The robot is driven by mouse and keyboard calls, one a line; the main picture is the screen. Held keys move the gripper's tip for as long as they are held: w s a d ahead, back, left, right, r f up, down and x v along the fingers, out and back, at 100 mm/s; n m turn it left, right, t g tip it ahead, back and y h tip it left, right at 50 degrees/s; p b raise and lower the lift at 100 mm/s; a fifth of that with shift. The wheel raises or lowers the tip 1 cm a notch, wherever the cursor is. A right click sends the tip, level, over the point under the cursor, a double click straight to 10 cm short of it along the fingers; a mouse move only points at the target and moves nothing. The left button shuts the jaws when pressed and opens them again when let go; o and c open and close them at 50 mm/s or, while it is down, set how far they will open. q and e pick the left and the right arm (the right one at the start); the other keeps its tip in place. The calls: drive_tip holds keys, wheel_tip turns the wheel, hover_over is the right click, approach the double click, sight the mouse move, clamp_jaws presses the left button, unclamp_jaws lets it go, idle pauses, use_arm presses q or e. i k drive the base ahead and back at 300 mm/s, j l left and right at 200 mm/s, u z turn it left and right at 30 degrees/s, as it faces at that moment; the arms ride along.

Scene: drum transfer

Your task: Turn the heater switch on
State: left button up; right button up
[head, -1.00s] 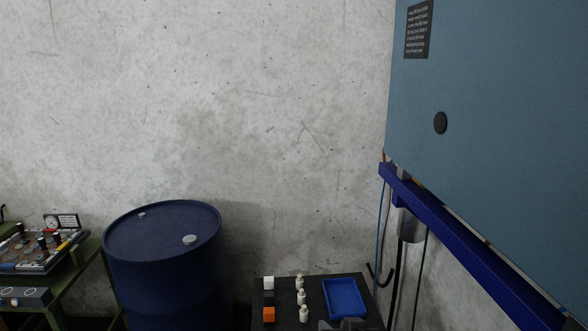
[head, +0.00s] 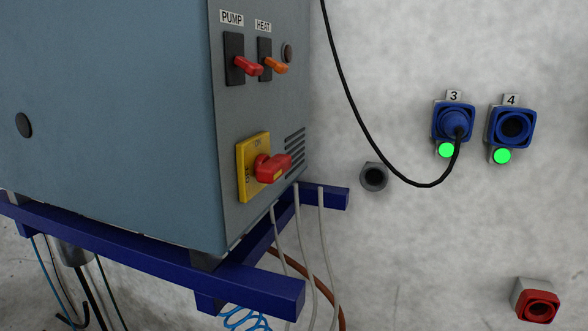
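The heater switch (head: 275,66) is an orange lever on a dark plate under a HEAT label (head: 263,26), on the grey side panel of the blue-grey cabinet (head: 110,110). Its lever sticks out from the panel, toward the right in the picture. The red pump switch (head: 247,68) sits just left of it under a PUMP label (head: 232,18), its lever at a similar angle. I cannot tell from the lever which setting is on. Neither of my grippers is in the head view.
A red rotary switch (head: 272,168) on a yellow plate sits lower on the panel. A black cable (head: 352,120) hangs across the wall to socket 3 (head: 452,122); socket 4 (head: 512,127) is beside it. A blue frame (head: 150,262) carries the cabinet. A red button box (head: 538,301) is lower right.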

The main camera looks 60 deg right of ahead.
sight(267, 170)
drive_tip(key=z, duration=1.75)
drive_tip(key=k+l, duration=0.25)
